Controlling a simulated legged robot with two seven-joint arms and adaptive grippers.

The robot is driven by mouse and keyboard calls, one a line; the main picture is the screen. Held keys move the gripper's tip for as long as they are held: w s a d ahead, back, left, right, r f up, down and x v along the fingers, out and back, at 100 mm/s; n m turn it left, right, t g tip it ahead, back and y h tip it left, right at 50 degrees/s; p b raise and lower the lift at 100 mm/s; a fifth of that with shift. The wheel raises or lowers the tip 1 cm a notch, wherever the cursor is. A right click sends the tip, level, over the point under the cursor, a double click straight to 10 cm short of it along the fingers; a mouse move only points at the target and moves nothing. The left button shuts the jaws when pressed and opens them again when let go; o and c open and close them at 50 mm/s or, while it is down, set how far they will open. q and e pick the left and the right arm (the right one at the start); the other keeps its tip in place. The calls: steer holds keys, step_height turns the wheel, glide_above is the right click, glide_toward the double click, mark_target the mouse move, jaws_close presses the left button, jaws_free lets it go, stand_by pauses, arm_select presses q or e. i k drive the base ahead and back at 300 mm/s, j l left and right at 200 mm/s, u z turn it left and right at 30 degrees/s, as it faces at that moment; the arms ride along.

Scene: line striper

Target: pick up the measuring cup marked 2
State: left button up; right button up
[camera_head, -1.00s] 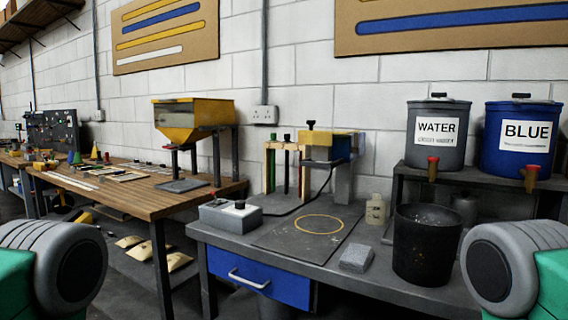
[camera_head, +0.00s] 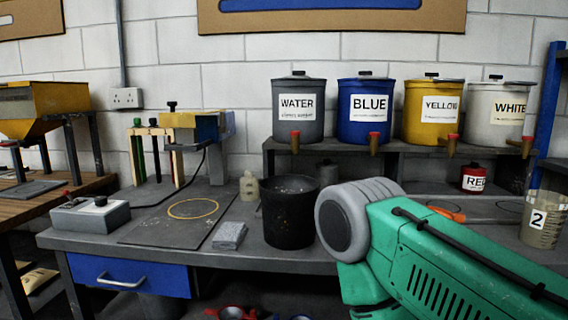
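The measuring cup marked 2 (camera_head: 541,222) stands upright on the grey bench at the far right of the head view. It is a clear cup with a white label and is partly cut off by the picture edge. A green and grey arm of mine reaches across the lower right, in front of the bench and left of the cup. No gripper fingers show on it. My other arm is out of the picture.
WATER (camera_head: 298,125), BLUE (camera_head: 365,125), YELLOW (camera_head: 432,125) and WHITE (camera_head: 497,130) tanks stand on a shelf. A black bucket (camera_head: 289,225), a grey block (camera_head: 230,236), a small bottle (camera_head: 249,187) and a RED pot (camera_head: 475,179) are on the bench. An orange item (camera_head: 446,214) lies behind my arm.

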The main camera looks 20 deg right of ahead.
mark_target(544, 213)
steer(key=z, duration=2.25)
